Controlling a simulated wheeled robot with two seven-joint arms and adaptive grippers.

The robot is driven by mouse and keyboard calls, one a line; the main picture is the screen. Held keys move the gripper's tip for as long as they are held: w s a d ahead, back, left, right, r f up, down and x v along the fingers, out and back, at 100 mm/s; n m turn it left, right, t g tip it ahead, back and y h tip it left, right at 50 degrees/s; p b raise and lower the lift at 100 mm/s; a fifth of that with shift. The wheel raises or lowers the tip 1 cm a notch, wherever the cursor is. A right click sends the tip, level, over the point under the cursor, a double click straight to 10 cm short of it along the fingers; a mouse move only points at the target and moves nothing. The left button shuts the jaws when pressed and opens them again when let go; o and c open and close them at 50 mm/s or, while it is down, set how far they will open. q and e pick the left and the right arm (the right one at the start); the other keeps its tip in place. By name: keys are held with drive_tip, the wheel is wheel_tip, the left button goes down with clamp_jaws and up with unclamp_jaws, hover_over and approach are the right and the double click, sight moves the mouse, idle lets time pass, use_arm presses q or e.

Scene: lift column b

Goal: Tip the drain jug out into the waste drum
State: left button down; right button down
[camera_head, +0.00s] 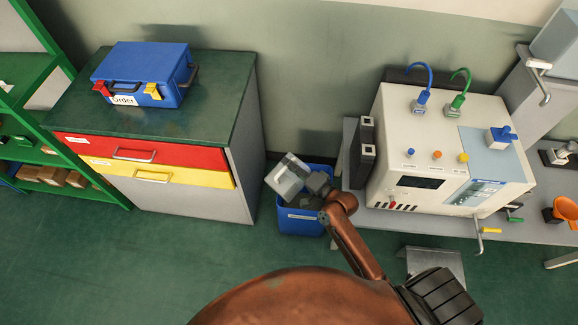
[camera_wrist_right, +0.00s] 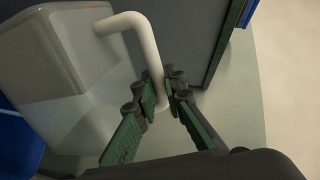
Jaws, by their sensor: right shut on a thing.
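The drain jug (camera_head: 287,177) is a pale, boxy, translucent container, held above the left part of the blue waste drum (camera_head: 300,219) and tilted over to the left. The drum stands on the floor, with a white label on its front; the jug and gripper hide part of its opening. My right gripper (camera_head: 318,184) is shut on the jug's handle. In the right wrist view, the jug (camera_wrist_right: 75,75) is at the left, and its white curved handle (camera_wrist_right: 138,38) runs down between the fingers (camera_wrist_right: 168,88). I cannot tell whether liquid is coming out. My left gripper is not in view.
A cabinet (camera_head: 150,195) with red and yellow drawers stands left of the drum, with a blue case (camera_head: 145,72) on top. A bench (camera_head: 405,222) with a white machine (camera_head: 450,150) is close on the right. The green floor in front is clear.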

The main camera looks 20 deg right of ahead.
drive_tip(key=shift+w+d+r+m+p, duration=0.25)
drive_tip(key=shift+d+r+m+p, duration=0.15)
drive_tip(key=shift+d+r+p, duration=0.2)
drive_tip(key=shift+w+d+r+m+g+y+p, duration=0.15)
drive_tip(key=shift+w+d+r+m+y+p, duration=0.1)
drive_tip(key=shift+d+m, duration=0.25)
drive_tip(key=shift+w+d+r+m+g+y+p, duration=0.2)
drive_tip(key=shift+d+m+p, duration=0.1)
drive_tip(key=shift+d, duration=0.4)
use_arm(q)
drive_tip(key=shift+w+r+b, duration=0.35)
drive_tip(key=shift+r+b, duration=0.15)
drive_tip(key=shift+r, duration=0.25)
use_arm(e)
drive_tip(key=shift+w+d+r+m+y, duration=0.1)
drive_tip(key=shift+w+d+m, duration=0.25)
drive_tip(key=shift+d+m, duration=0.35)
drive_tip(key=shift+w+d+r+m+y, duration=0.15)
drive_tip(key=shift+w+d+m, duration=0.2)
drive_tip(key=shift+d, duration=0.7)
drive_tip(key=shift+w+d+m+y, duration=0.1)
drive_tip(key=shift+w+d+m, duration=0.25)
drive_tip(key=shift+d+m, duration=0.35)
drive_tip(key=shift+d, duration=0.25)
idle(2.8)
